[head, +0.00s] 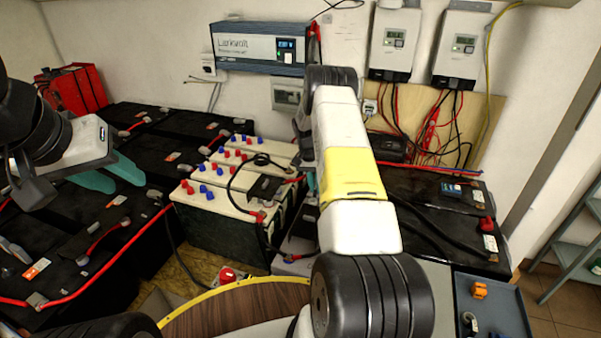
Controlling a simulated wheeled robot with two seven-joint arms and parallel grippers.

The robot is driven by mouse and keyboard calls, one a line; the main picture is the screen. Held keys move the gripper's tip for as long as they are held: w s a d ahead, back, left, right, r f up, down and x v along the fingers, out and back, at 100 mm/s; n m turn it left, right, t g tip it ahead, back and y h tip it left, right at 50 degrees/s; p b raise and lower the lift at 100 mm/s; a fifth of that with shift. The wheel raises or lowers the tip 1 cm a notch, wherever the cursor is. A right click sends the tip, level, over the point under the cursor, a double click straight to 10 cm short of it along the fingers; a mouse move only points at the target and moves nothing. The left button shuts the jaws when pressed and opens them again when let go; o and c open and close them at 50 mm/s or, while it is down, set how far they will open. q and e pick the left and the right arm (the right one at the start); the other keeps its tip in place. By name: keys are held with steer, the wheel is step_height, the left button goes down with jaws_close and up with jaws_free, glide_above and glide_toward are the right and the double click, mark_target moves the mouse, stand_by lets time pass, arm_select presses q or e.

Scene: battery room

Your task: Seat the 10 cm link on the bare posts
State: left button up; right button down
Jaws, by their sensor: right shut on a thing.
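My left gripper (112,177) is at the left, above the black batteries, its two teal fingers apart and nothing between them. My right arm reaches over the middle of the view and hides most of my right gripper (310,182); only a bit of teal finger shows beside the cream-topped batteries (225,235). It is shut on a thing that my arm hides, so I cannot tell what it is. Red and blue caps sit on posts of these batteries. A black cable with a red end (258,217) lies across them. I cannot make out the bare posts or the 10 cm link.
Black batteries (145,150) with red cables fill the left; another black battery (440,205) stands right of my arm. A blue-grey tray (490,325) with an orange piece (480,290) is at the lower right. A charger (260,47) and two wall units (394,42) hang behind.

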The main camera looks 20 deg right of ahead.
steer(key=shift+f, duration=0.6)
stand_by(1.1)
steer(key=c, duration=0.9)
jaws_free()
steer(key=shift+c, duration=0.2)
steer(key=shift+r, duration=4)
